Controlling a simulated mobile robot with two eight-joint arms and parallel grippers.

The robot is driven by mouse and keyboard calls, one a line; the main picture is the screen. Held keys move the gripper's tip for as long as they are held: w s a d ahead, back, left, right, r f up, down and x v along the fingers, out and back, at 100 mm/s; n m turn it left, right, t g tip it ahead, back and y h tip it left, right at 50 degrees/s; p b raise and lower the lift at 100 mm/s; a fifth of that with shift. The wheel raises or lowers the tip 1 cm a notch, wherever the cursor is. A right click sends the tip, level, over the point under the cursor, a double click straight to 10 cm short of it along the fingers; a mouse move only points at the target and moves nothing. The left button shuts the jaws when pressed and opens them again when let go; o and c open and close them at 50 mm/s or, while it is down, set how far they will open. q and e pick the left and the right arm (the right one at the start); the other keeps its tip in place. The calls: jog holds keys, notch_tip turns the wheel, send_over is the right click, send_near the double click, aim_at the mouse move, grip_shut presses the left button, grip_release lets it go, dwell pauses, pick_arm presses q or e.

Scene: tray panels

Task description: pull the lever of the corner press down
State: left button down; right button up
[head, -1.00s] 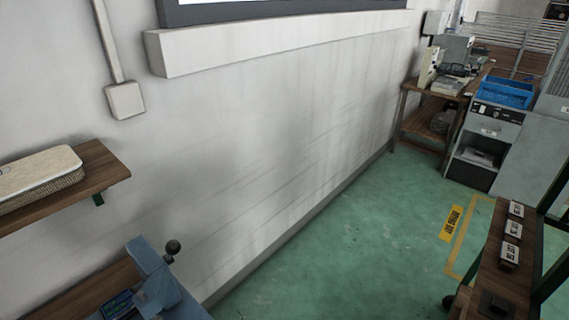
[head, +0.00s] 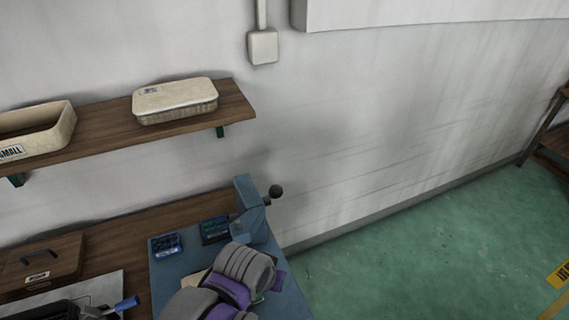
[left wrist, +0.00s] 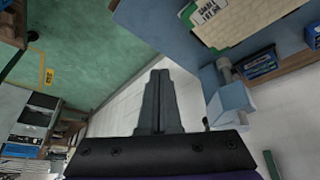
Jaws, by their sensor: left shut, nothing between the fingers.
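The blue corner press (head: 250,222) stands at the right end of the workbench in the head view, by the wall. Its lever ends in a black ball knob (head: 275,191) that sticks out to the right near the press top. In the left wrist view the light-blue press (left wrist: 234,103) is right of the fingers, with a small dark knob (left wrist: 206,122) beside it. My left gripper (left wrist: 160,75) is shut and empty, apart from the press in that picture. In the head view my grey and purple left arm is in front of the press; its fingertips are hidden. My right gripper is out of view.
A wall shelf (head: 100,122) with a wicker box (head: 175,100) and an open bin (head: 38,128) is above the bench. A blue panel (head: 165,268) carries small dark-blue boxes (head: 166,244). A wooden box (head: 42,262) sits left.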

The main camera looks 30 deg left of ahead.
aim_at(277, 196)
pick_arm(q)
jog(key=w+a+r+n, duration=0.1)
jog(key=w+r, duration=0.2)
jog(key=r, duration=0.1)
jog(key=w+a+r+n+b, duration=0.1)
jog(key=w+a+r+n, duration=0.1)
jog(key=w+r, duration=0.2)
jog(key=w+a+r+n+g+y, duration=0.1)
jog(key=w+r, duration=0.3)
jog(key=r, duration=0.1)
jog(key=shift+w+a+r, duration=0.2)
jog(key=shift+a+r, duration=0.15)
jog(key=shift+r, duration=0.05)
jog(key=w+a+r+n+g+b, duration=0.1)
jog(key=w+a+r+n, duration=0.2)
jog(key=r, duration=0.2)
jog(key=w+a+r+n+g+b, duration=0.1)
jog(key=w+a+r+n, duration=0.2)
jog(key=r, duration=0.2)
jog(key=shift+y, duration=0.4)
jog(key=f+b, duration=0.1)
jog(key=f, duration=0.2)
jog(key=f+b, duration=0.1)
jog(key=f, duration=0.3)
jog(key=d+f+b, duration=0.1)
jog(key=f, duration=0.2)
jog(key=shift+s+f, duration=0.25)
jog(key=shift+d, duration=0.1)
